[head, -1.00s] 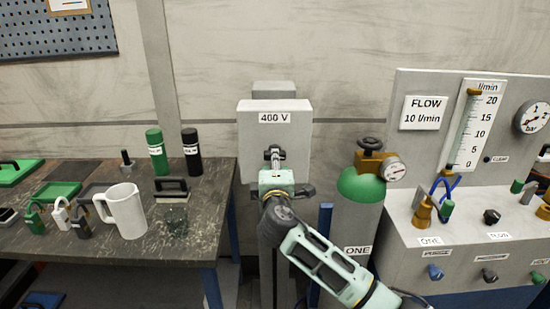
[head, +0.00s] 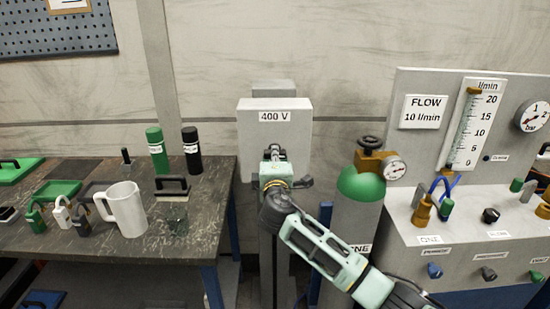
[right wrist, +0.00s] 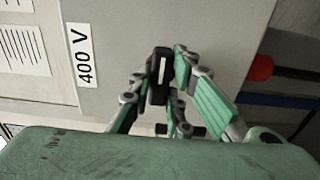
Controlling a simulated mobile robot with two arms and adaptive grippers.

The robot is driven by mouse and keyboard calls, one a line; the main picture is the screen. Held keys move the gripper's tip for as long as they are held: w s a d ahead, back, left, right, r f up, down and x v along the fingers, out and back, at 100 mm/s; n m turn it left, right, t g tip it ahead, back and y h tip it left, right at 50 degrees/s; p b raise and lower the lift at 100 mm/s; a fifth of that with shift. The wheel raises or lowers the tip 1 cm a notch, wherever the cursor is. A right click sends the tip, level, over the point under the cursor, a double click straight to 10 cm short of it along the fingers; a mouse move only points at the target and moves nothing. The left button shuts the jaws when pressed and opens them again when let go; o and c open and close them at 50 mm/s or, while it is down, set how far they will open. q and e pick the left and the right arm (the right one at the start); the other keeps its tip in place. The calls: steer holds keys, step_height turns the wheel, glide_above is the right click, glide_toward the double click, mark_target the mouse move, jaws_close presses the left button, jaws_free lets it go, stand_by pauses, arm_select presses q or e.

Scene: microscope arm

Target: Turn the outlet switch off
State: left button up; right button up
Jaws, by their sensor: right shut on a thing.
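The grey outlet box (head: 250,135) with the "400 V" label is on a post in the middle of the head view. It fills much of the right wrist view (right wrist: 190,20). Its black switch (right wrist: 160,72) with a white mark sits on the box front, to the right of the label there. My right gripper (head: 274,155) reaches the box front below the label. In the right wrist view, its fingers (right wrist: 161,77) are shut on the switch, one on each side. In the head view, the gripper mostly hides the switch. My left gripper is not in view.
A green-topped gas cylinder (head: 360,185) with a valve and gauge stands close to the right of my arm. A flow panel (head: 415,90) is further right. A workbench (head: 110,245) with a mug (head: 125,210), padlocks and bottles is on the left.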

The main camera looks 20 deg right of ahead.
jaws_close()
steer(key=shift+n+p, duration=6.7)
steer(key=shift+n, duration=2.2)
steer(key=shift+f, duration=0.1)
